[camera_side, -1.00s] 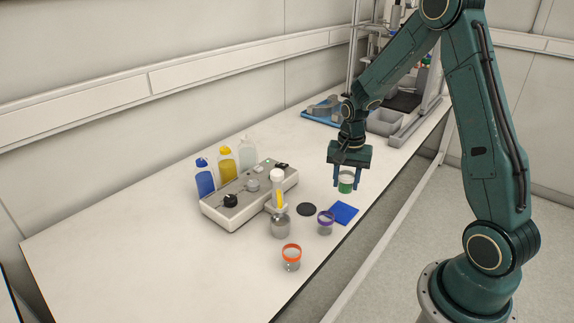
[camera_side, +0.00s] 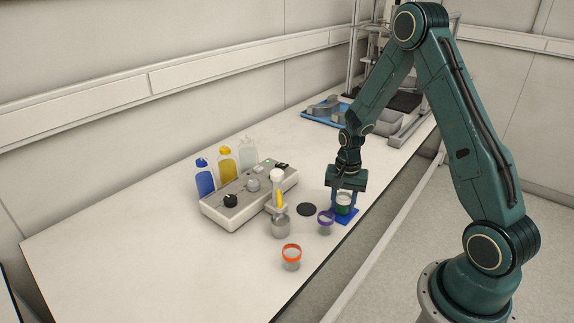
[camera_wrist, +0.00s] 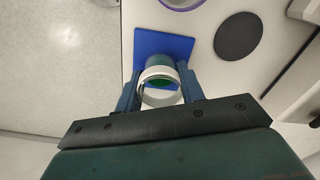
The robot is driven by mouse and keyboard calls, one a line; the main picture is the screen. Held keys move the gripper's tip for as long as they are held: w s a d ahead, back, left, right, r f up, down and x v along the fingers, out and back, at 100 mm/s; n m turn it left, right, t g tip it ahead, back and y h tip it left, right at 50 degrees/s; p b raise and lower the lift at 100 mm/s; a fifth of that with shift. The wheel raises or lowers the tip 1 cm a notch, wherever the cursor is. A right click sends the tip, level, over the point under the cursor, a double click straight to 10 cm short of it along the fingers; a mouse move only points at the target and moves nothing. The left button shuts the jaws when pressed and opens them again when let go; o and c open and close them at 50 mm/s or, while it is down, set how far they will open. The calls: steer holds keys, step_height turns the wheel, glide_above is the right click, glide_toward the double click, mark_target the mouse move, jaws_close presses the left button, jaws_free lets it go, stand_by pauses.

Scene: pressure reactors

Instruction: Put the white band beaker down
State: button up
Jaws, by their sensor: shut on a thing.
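The white band beaker (camera_side: 343,203) holds green liquid and has a white band at its rim. My gripper (camera_side: 343,205) is shut on it, with one blue finger on each side. In the side view the beaker is upright over the blue square mat (camera_side: 347,216). In the wrist view the beaker (camera_wrist: 160,76) is between the fingers and overlaps the near part of the mat (camera_wrist: 150,43). I cannot tell whether its base touches the mat.
A purple-rimmed beaker (camera_side: 326,223) stands close to the left of the mat. A black disc (camera_side: 306,209), an orange-rimmed beaker (camera_side: 291,258) and a metal pot (camera_side: 280,226) are further left. A grey control box (camera_side: 248,197) and several bottles stand behind. The bench's front edge is near the mat.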

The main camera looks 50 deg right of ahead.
steer(key=shift+f, duration=0.2)
steer(key=o, duration=1.1)
steer(key=shift+c, duration=0.2)
steer(key=shift+r, duration=0.15)
step_height(320, 180, up, 12)
stand_by(0.6)
